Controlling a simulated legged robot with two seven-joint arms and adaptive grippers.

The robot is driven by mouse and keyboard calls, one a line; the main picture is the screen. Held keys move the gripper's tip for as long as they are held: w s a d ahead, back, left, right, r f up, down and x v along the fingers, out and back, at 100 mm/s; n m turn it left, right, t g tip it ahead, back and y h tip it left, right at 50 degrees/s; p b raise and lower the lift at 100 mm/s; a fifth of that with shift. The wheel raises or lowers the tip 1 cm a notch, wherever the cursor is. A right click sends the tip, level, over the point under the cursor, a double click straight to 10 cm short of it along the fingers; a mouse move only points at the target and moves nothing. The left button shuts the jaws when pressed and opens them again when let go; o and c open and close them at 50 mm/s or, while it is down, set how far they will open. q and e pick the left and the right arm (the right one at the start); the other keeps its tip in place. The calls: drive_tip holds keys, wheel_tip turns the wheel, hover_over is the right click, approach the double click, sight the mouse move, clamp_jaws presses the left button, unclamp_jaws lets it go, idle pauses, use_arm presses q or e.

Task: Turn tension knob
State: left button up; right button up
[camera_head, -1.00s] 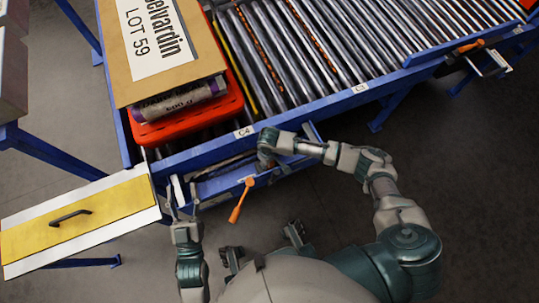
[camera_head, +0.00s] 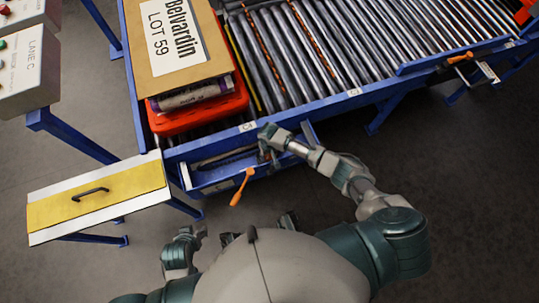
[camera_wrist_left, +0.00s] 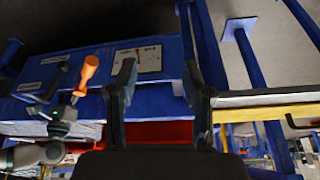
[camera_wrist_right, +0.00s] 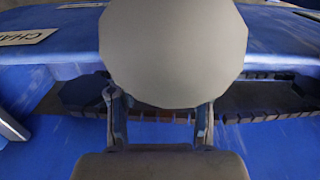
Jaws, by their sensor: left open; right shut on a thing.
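A pale grey, many-sided knob face (camera_wrist_right: 178,50) fills the upper middle of the right wrist view. My right gripper's fingers come up on both sides of it and are shut on it; the face hides the fingertips. In the head view my right gripper (camera_head: 270,150) is at the conveyor's blue front frame below label C4, and the knob is hidden there. My left gripper (camera_head: 190,237) is open and empty, low in front of the frame. The left wrist view shows its spread fingers (camera_wrist_left: 158,82) with a small white gauge plate (camera_wrist_left: 140,59) beyond.
An orange-handled lever (camera_head: 242,188) hangs from the frame close to my right gripper. An orange crate (camera_head: 205,113) with sacks and a board stands on the rollers (camera_head: 335,55). A yellow-and-white hatch panel (camera_head: 100,198) juts out at left. The floor at lower right is clear.

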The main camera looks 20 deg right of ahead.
drive_tip(key=shift+r+m+p, duration=0.1)
drive_tip(key=shift+m+p, duration=0.4)
drive_tip(key=m+p, duration=0.2)
drive_tip(key=m, duration=0.1)
drive_tip(key=shift+s+p, duration=0.1)
drive_tip(key=shift+p, duration=0.3)
use_arm(q)
wheel_tip(320, 180, down, 11)
drive_tip(key=s+g, duration=0.2)
drive_tip(key=shift+a, duration=0.3)
use_arm(e)
drive_tip(key=shift+m, duration=0.6)
use_arm(q)
drive_tip(key=shift+s, duration=0.1)
use_arm(e)
drive_tip(key=o, duration=1.2)
drive_tip(key=shift+c, duration=0.2)
use_arm(q)
drive_tip(key=shift+r, duration=0.1)
use_arm(e)
wheel_tip(320, 180, up, 12)
drive_tip(key=shift+f, duration=0.2)
